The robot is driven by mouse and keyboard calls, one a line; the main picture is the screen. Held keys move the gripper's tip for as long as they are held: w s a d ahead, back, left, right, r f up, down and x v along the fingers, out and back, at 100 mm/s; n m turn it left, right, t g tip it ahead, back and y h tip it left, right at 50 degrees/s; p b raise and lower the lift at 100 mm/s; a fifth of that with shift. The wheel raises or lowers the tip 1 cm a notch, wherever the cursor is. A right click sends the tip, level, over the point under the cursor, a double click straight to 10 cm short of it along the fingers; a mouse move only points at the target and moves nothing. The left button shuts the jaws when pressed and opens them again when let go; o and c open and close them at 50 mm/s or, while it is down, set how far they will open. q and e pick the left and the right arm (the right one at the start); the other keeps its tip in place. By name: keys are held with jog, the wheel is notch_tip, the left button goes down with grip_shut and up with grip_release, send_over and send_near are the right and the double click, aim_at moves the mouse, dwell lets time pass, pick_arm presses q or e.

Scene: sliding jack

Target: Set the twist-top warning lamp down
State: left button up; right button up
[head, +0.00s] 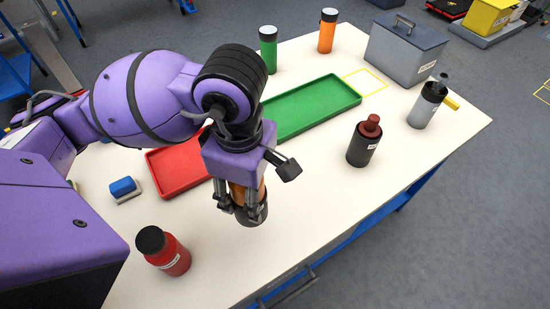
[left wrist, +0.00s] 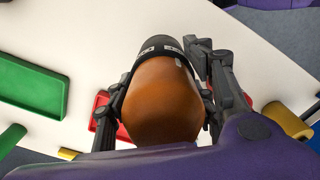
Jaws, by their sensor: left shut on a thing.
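The twist-top warning lamp, with an orange dome and a black labelled base (head: 252,213), is held upright, base down. In the left wrist view its orange dome (left wrist: 163,100) fills the middle, with the black base beyond it. My left gripper (head: 243,203) points down, with its fingers shut around the lamp. The lamp is over the white table (head: 330,240), in front of the trays. I cannot tell whether its base touches the table. My right gripper is not in view.
A red tray (head: 165,187) and a green tray (head: 312,104) lie behind my gripper. A red bottle (head: 166,252) stands front left, a blue-topped block (head: 124,189) left. A dark bottle (head: 364,143) and a grey bottle (head: 425,108) stand right. The table's front right is clear.

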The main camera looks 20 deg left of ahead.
pick_arm(q)
jog(key=shift+w+f+b, duration=0.55)
jog(key=shift+f+b, duration=0.2)
jog(key=shift+w+d+f+p, duration=0.15)
jog(key=shift+w+f+p, duration=0.15)
jog(key=shift+w+f, duration=4.45)
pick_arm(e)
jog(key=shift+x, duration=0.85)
pick_arm(q)
jog(key=shift+s+f, duration=0.1)
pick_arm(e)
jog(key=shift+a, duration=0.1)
pick_arm(q)
jog(key=shift+f, duration=0.3)
jog(key=o, duration=1.4)
jog(key=shift+r, duration=0.1)
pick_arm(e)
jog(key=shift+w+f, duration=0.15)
